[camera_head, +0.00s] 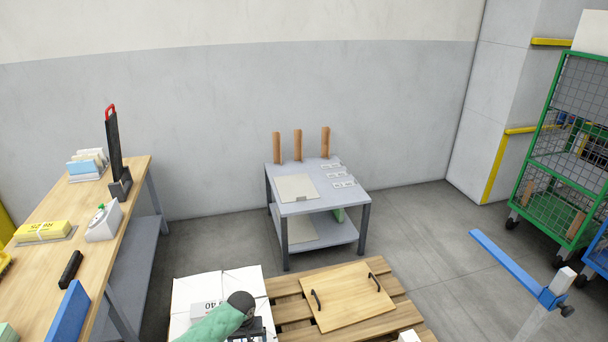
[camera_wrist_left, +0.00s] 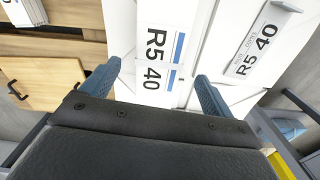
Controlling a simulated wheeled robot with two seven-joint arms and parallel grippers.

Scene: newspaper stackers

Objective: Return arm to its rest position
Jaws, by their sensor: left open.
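My left arm (camera_head: 212,325), in a green sleeve with a dark wrist joint, comes in at the bottom of the head view, over a stack of white bundles (camera_head: 190,285). In the left wrist view my left gripper (camera_wrist_left: 158,72) is open, with its two blue fingers apart. Between and beyond the fingers are a white label reading R5 40 (camera_wrist_left: 158,50) and a second R5 40 label (camera_wrist_left: 250,50) on white bundles. Nothing is clearly held, and contact cannot be told. My right gripper is not in view.
The bundles stand beside a wooden board with two black handles (camera_head: 345,297) on a pallet (camera_head: 290,312). A workbench (camera_head: 60,212) is at left, a grey table (camera_head: 320,202) behind, a green cage cart (camera_head: 560,150) and blue bar (camera_head: 505,262) at right. Floor between is clear.

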